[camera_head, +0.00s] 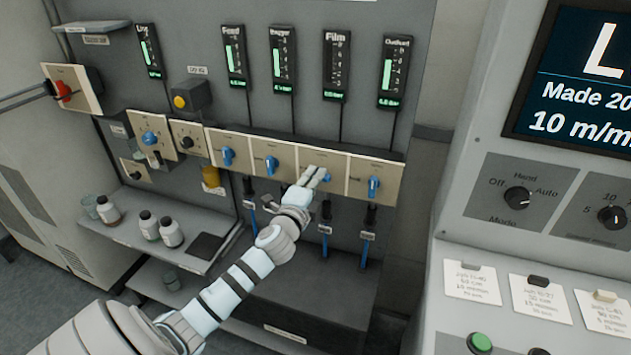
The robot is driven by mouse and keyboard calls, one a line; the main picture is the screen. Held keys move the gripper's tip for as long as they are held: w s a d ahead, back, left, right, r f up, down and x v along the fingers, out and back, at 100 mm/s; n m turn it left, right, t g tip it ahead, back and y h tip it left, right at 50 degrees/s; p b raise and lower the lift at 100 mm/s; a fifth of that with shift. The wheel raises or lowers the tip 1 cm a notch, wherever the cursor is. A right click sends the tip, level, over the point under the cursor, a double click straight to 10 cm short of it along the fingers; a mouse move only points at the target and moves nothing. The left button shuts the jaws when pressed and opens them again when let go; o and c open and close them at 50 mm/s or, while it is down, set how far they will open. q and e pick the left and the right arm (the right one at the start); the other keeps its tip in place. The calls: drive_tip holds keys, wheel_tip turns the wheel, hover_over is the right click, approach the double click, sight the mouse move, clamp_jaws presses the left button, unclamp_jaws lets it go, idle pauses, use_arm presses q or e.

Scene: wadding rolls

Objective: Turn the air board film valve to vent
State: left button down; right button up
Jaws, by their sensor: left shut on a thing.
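The film valve is a blue handle (327,178) on a beige plate, below the gauge labelled Film (335,66). My left gripper (318,175) reaches in from the lower left and is shut on this handle. The fingers hide part of the handle, so its exact angle and the plate's markings cannot be read. My right gripper is not in view.
Blue valve handles stand to the left (271,164) and right (374,186) of the film valve. A shelf (150,243) with small bottles (171,233) is at lower left. A grey control console (530,250) fills the right side.

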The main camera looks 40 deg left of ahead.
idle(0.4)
use_arm(q)
drive_tip(key=c, duration=1.6)
unclamp_jaws()
drive_tip(key=shift+o, duration=0.2)
drive_tip(key=v, duration=1.2)
drive_tip(key=shift+w, duration=0.1)
drive_tip(key=shift+n, duration=0.3)
